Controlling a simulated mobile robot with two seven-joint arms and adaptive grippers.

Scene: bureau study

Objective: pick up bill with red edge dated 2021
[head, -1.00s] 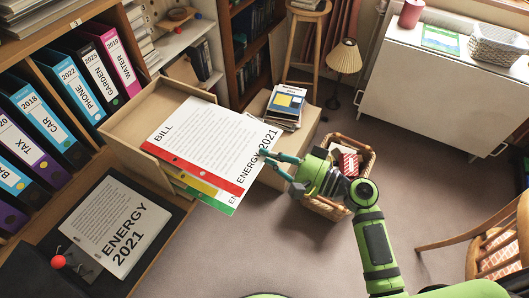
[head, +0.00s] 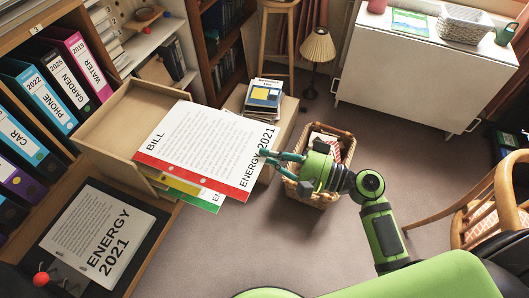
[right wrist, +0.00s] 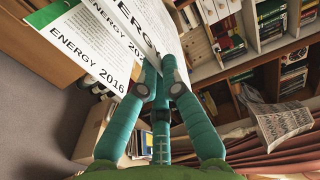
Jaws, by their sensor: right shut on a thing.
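The bill with the red edge (head: 205,145) is a white sheet printed BILL and ENERGY 2021. It lies over the open drawer and juts past its right side. My right gripper (head: 268,155) is shut on the bill's right edge, by the printed date. Yellow-edged (head: 178,185) and green-edged (head: 207,206) sheets show beneath the bill. In the right wrist view the gripper (right wrist: 160,76) holds a white sheet. The green-edged sheet (right wrist: 75,50) there reads ENERGY 2016. My left gripper is not in view.
The wooden drawer (head: 100,147) stands open from the shelf of binders. A second ENERGY 2021 sheet (head: 98,225) lies lower left on a black surface. A wicker basket (head: 318,202) stands behind my right gripper, near a box with booklets (head: 262,95). A chair stands right.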

